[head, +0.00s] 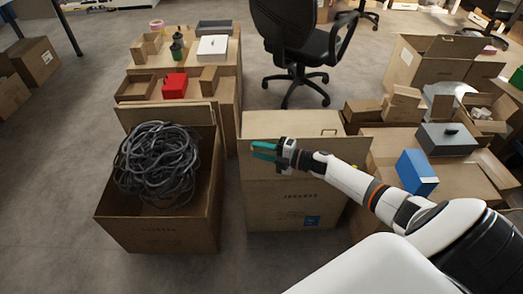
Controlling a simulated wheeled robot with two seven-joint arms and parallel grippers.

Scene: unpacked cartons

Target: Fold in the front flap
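A brown carton (290,205) stands on the floor at the middle of the head view, with printed text and a blue label on its front. A pale flap (285,124) stands up along its far edge. A darker brown panel (320,168) shows above the printed front; I cannot tell whether it is the front flap or an inside wall. My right gripper (260,151), with teal fingers, is over the left part of this carton. Its fingers point left and hold nothing that I can make out; their gap is too small to judge. My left gripper is out of view.
An open carton (160,236) with a coil of dark cable (155,165) stands close on the left. Cartons behind it carry a red box (174,86). An office chair (298,45) is behind. Cartons with a blue box (417,172) crowd the right.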

